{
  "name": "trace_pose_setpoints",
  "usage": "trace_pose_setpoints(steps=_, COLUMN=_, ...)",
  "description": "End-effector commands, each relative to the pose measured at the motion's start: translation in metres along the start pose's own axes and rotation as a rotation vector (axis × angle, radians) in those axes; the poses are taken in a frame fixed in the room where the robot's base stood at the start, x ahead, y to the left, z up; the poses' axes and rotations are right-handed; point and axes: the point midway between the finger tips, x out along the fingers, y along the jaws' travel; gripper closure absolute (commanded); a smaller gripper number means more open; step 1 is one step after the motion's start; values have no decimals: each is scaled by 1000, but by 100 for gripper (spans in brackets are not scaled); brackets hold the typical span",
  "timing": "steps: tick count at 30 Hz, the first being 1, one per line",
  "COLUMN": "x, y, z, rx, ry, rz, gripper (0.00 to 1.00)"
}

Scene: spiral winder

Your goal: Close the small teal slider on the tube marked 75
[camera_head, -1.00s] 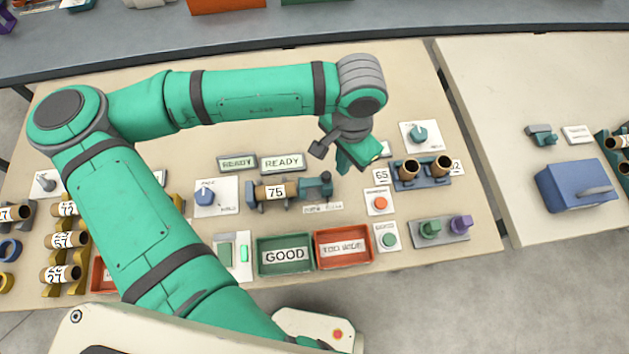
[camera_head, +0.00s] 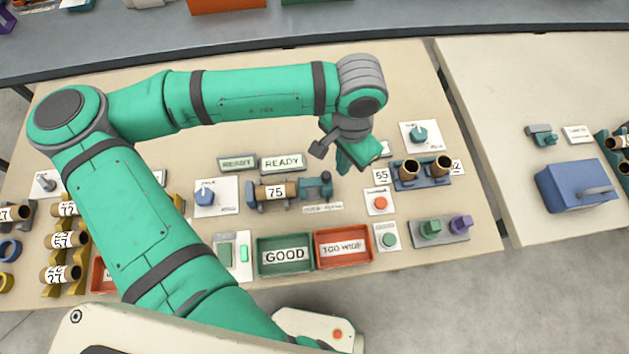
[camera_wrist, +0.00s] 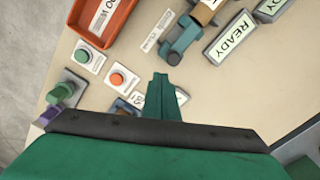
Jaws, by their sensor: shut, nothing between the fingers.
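The brown tube marked 75 (camera_head: 275,192) lies sideways on a small grey-blue stand near the middle of the table. A small teal slider block (camera_head: 325,184) stands at the tube's right end. In the wrist view the teal slider (camera_wrist: 180,42) shows beside the tube end (camera_wrist: 204,14); I cannot tell whether they touch. My gripper (camera_head: 344,168) is shut and empty, to the right of the slider and apart from it in the picture. In the wrist view my shut fingers (camera_wrist: 160,80) point toward the table, left of and below the slider.
READY plates (camera_head: 282,163) stand behind the tube. A blue knob (camera_head: 205,197) is to its left. A green GOOD tray (camera_head: 285,255) and a red TOO WIDE tray (camera_head: 343,248) are in front. A red button (camera_head: 380,203) and a two-tube holder (camera_head: 424,182) are to the right.

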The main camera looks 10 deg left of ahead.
Motion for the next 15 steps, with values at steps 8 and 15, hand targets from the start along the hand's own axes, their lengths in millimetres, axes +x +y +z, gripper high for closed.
trace_pose_setpoints(steps=8, x=0, y=0, z=0, rx=0, ry=0, rz=0, gripper=100)
trace_pose_setpoints(steps=15, x=4, y=0, z=0, rx=0, ry=0, rz=1, gripper=100)
